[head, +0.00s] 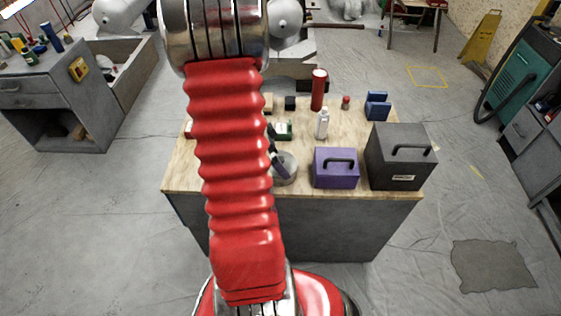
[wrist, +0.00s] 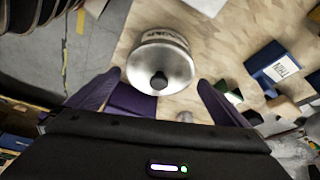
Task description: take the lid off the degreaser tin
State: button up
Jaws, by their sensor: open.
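The degreaser tin (head: 287,172) is a round metal tin on the wooden-topped workbench, partly hidden behind my arm in the head view. The wrist view shows it from above, with lettering on its side (wrist: 163,38) too small to read. Its silver lid (wrist: 178,65) is on the tin and has a black knob (wrist: 159,80). My gripper (wrist: 159,77) is open, with its two dark purple fingers to either side of the knob in the picture. I cannot tell how far above the lid they are. The head view mostly hides the gripper behind my red arm.
A purple box (head: 336,178) and a grey box (head: 400,172) with handles stand right of the tin. A white bottle (head: 322,125), red cylinder (head: 318,90) and blue holder (head: 377,106) stand farther back.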

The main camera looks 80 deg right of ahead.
jog(key=shift+s+d+f, duration=0.1)
jog(key=shift+s+f, duration=0.05)
jog(key=shift+f, duration=0.35)
jog(key=c, duration=0.8)
